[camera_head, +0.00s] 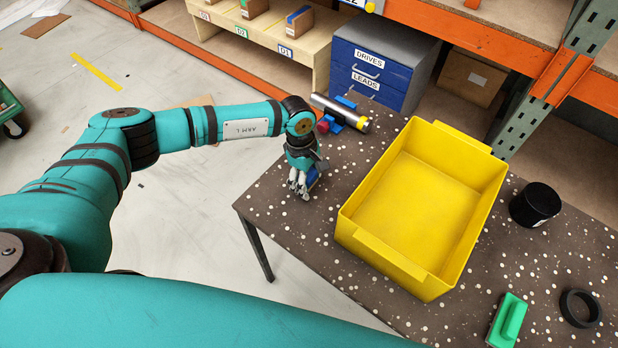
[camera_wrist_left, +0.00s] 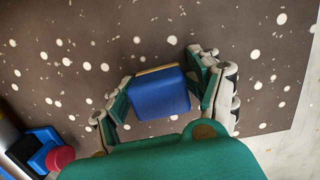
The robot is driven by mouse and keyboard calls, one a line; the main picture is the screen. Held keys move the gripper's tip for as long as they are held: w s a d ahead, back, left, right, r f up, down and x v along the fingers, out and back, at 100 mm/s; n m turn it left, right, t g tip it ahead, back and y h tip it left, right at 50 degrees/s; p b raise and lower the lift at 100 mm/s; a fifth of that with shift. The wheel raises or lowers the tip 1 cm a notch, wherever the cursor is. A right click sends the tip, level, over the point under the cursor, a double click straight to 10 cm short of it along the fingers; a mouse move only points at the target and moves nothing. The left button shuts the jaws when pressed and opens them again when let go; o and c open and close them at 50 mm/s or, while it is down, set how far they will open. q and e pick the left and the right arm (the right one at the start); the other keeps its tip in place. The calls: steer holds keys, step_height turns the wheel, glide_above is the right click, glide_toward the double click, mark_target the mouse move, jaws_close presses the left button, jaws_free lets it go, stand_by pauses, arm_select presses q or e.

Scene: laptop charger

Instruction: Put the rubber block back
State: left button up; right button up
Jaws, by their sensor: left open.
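A blue block (camera_wrist_left: 160,96) with a tan edge lies on the dark speckled table (camera_wrist_left: 240,20); it may be the rubber block, but I cannot tell its material. In the head view only a small blue part of the block (camera_head: 312,177) shows beside my fingers. My left gripper (camera_head: 300,187) points down near the table's left edge. In the left wrist view its open fingers stand on either side of the block. My right gripper is not in view.
A large empty yellow bin (camera_head: 352,225) stands right of my left gripper. A silver cylinder on a blue holder (camera_head: 345,111) lies behind it. A black round can (camera_head: 535,204), green block (camera_head: 508,320) and black ring (camera_head: 580,308) are at right. Blue drawers (camera_head: 368,75) stand beyond the table.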

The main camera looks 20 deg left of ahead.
arm_select(q)
steer(key=shift+s+a, duration=0.1)
steer(key=shift+s, duration=0.05)
steer(key=shift+r+p, duration=0.2)
steer(key=shift+p, duration=0.2)
steer(key=shift+r+p, duration=0.4)
steer(key=shift+p, duration=0.15)
steer(key=r, duration=0.1)
steer(key=r+b, duration=0.1)
steer(key=r, duration=0.1)
steer(key=a+r+b, duration=0.1)
steer(key=shift+w+r, duration=0.25)
steer(key=shift+r, duration=0.1)
step_height(320, 180, up, 12)
steer(key=a+b, duration=0.1)
steer(key=b, duration=0.1)
steer(key=shift+w+a, duration=0.25)
steer(key=shift+a, duration=0.05)
steer(key=shift+r, duration=0.1)
